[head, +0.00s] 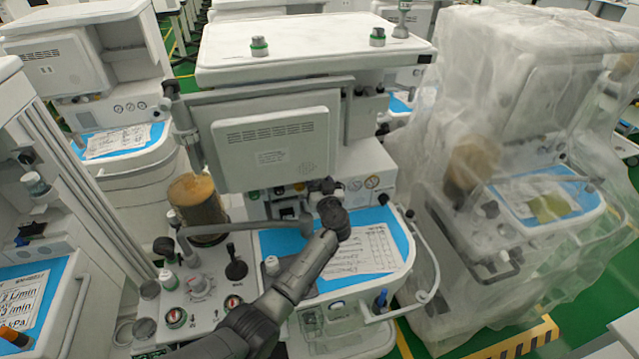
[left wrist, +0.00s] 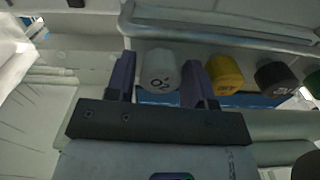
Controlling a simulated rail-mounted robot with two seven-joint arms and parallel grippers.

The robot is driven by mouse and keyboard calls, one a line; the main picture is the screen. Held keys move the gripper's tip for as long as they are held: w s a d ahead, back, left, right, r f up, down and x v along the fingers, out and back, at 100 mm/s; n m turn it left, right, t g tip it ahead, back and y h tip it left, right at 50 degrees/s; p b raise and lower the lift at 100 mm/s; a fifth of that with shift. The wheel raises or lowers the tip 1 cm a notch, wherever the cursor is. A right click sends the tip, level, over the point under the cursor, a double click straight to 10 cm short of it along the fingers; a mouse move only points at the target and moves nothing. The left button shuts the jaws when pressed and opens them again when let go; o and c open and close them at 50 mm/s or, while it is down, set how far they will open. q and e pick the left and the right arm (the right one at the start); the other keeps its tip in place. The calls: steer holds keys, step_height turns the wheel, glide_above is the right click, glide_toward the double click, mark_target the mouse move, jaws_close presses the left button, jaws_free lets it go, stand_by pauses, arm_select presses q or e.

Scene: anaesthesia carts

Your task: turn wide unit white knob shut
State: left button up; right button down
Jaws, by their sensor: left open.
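In the left wrist view a white knob (left wrist: 160,70) marked O2 sits on the unit's front, between the two dark fingers of my left gripper (left wrist: 158,66). The fingers are apart, one on each side of the knob, with a narrow gap showing at least on the left. In the head view my left gripper (head: 324,187) is at the front panel of the wide unit (head: 350,163), under its screen housing. My wrist hides the white knob there. My right gripper is in neither view.
In the head view a blue worktop with a paper sheet (head: 370,252) lies below my arm. A plastic-covered cart (head: 480,130) stands to the right.

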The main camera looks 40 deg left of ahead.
arm_select(q)
steer(key=shift+c, duration=0.7)
steer(key=c, duration=0.5)
steer(key=shift+f+m+b, duration=0.2)
steer(key=shift+m+b, duration=0.65)
steer(key=shift+m, duration=0.05)
steer(key=shift+r+m+b, duration=0.15)
steer(key=shift+m+b, duration=0.2)
steer(key=shift+m, duration=0.95)
steer(key=o, duration=0.6)
steer(key=shift+o, duration=0.2)
steer(key=shift+d, duration=0.1)
